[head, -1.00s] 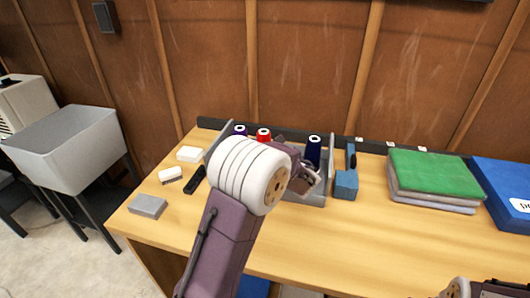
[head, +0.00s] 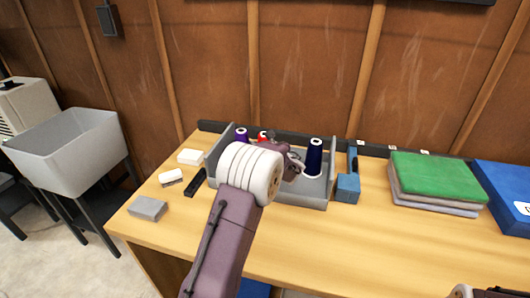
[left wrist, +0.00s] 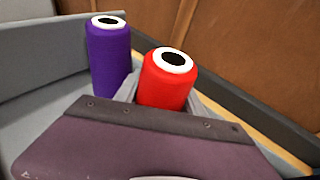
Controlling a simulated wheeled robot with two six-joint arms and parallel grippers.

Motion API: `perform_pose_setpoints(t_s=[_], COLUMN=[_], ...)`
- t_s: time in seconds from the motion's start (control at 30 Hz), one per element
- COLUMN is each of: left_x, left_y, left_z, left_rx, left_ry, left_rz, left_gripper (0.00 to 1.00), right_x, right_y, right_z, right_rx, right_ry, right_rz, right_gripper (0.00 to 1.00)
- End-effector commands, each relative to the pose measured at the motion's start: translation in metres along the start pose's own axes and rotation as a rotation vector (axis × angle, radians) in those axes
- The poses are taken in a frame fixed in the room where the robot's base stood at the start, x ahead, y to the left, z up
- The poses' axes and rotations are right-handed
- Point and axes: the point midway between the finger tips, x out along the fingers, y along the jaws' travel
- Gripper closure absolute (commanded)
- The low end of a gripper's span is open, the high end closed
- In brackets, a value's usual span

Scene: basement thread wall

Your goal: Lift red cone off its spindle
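The red cone (head: 263,135) stands in the grey thread tray (head: 310,201); only its top shows in the head view, behind my left arm. In the left wrist view the red cone (left wrist: 167,82) is upright, with a white top and dark hole, directly in front of my left gripper (left wrist: 163,100). Grey finger parts show on both sides of it; whether they touch it is unclear. Its base and the spindle are hidden. A purple cone (left wrist: 109,55) stands close on its left. My right gripper is not visible; only part of my right arm shows.
A navy cone (head: 313,157) stands in the tray's right part. A blue block (head: 347,187) stands right of the tray, with green-topped stacked cloths (head: 437,175) beyond. Small white and grey blocks (head: 149,208) lie on the left. The front table surface is clear.

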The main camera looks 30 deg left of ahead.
Motion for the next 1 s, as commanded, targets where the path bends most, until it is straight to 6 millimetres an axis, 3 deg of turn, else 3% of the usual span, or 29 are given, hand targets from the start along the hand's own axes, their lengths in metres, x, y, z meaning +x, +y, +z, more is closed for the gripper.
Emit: perform_pose_setpoints(t_s=[0.03, 0.13, 0.37, 0.7, 0.83, 1.0], left_x=[0.000, 0.000, -0.001, -0.024, -0.029, -0.030], left_y=[0.000, 0.000, 0.000, 0.000, 0.000, 0.000], left_z=[0.000, 0.000, 0.004, 0.078, 0.093, 0.097], left_rx=[0.000, 0.000, 0.000, -0.003, -0.002, 0.001], left_ry=[0.000, 0.000, -0.001, -0.003, -0.002, -0.001], left_rz=[0.000, 0.000, 0.000, 0.001, 0.002, 0.002], left_gripper=[0.73, 1.00, 1.00, 1.00, 1.00, 1.00], right_x=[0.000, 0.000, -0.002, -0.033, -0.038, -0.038], right_y=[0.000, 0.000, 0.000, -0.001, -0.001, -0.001], right_z=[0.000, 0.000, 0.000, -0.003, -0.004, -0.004], right_rx=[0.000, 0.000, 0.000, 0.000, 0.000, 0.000], right_ry=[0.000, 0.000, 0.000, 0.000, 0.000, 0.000], right_rz=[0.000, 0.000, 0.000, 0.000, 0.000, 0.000], right_gripper=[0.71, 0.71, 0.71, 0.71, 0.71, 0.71])
